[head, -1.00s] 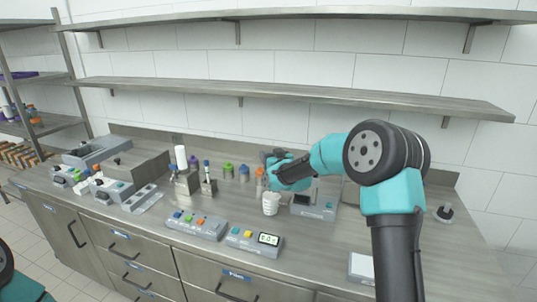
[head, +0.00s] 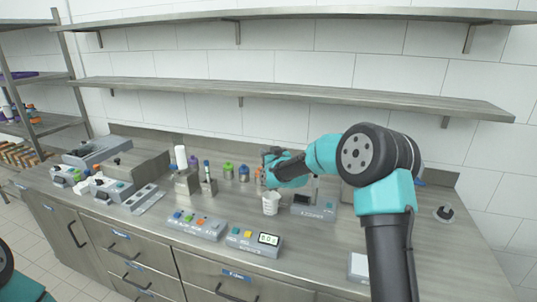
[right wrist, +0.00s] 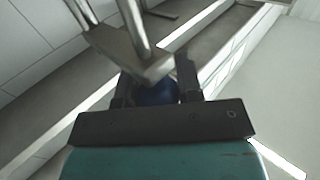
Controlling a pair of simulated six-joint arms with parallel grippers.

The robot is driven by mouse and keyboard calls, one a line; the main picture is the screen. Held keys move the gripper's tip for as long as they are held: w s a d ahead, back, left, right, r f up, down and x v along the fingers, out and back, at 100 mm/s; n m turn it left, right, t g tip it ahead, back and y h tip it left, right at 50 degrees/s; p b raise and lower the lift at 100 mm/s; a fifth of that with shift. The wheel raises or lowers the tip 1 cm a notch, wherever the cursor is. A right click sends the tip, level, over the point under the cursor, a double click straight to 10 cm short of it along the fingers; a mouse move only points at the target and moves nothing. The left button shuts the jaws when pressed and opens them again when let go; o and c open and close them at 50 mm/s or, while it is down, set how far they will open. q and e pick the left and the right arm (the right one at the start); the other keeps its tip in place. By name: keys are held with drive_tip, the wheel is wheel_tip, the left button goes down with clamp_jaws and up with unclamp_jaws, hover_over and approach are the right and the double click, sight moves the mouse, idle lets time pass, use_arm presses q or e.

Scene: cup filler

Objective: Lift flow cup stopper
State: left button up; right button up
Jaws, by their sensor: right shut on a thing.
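My right gripper (head: 267,160) is above and behind the white cup (head: 271,203) in the head view, in front of the wall. In the right wrist view my right gripper (right wrist: 156,88) is shut on a dark blue rounded knob (right wrist: 155,95), which I take to be the flow cup stopper. A metal bracket (right wrist: 125,42) crosses close in front of the fingers and hides part of the knob. In the head view the gripper and arm hide the stopper and most of the flow cup stand. My left gripper is not in view.
A grey device (head: 315,208) stands right of the cup. Several small bottles, including a green one (head: 228,171), stand to the left. A shelf (head: 300,95) runs above the counter.

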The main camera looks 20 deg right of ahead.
clamp_jaws()
wheel_tip(320, 180, up, 3)
drive_tip(key=shift+f, duration=0.2)
drive_tip(key=o, duration=0.9)
unclamp_jaws()
drive_tip(key=shift+s, duration=0.1)
drive_tip(key=s, duration=0.5)
drive_tip(key=s+d, duration=0.1)
drive_tip(key=s, duration=1.1)
drive_tip(key=shift+s+d, duration=0.1)
drive_tip(key=shift+d, duration=0.15)
drive_tip(key=shift+f, duration=0.1)
